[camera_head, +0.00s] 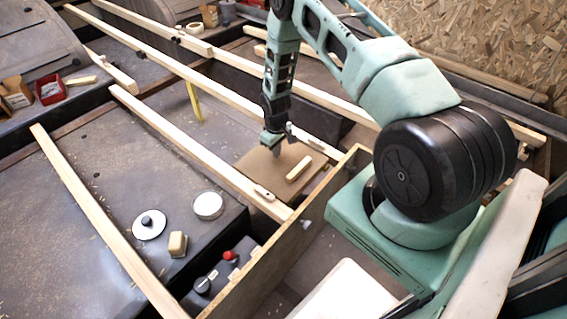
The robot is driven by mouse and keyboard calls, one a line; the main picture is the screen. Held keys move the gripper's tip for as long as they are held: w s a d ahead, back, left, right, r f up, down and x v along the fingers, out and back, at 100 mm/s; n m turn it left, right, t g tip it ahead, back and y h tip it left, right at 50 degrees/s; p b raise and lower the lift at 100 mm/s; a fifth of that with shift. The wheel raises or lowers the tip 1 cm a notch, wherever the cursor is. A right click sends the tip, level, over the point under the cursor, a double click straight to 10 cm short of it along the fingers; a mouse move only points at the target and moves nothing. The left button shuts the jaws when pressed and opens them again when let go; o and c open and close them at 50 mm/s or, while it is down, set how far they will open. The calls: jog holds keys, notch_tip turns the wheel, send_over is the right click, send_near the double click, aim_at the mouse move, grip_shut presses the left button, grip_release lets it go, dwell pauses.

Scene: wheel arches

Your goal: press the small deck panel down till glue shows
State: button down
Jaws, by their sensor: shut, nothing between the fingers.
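The small deck panel (258,173) is a flat brown board in the head view, lying in the bay between two pale wooden battens. A short pale wood block (299,168) lies on top of it. My gripper (277,152) points down over the panel's far part, to the left of the block. Its fingers are shut and empty. The tips are at or just above the panel; I cannot tell whether they touch it. No glue can be made out at the panel's visible edges.
A long batten (190,150) runs left of the panel, and a brown upright board (285,235) stands in front. A white round tin (208,205), a white disc (149,224) and a red-buttoned control box (222,268) are at the front. A red bin (50,90) is far left.

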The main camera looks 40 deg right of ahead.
jog(key=shift+f+b, duration=0.6)
jog(key=shift+f, duration=0.4)
dwell(2.2)
notch_tip(320, 180, up, 8)
jog(key=p, duration=0.6)
jog(key=shift+r, duration=0.15)
dwell(0.5)
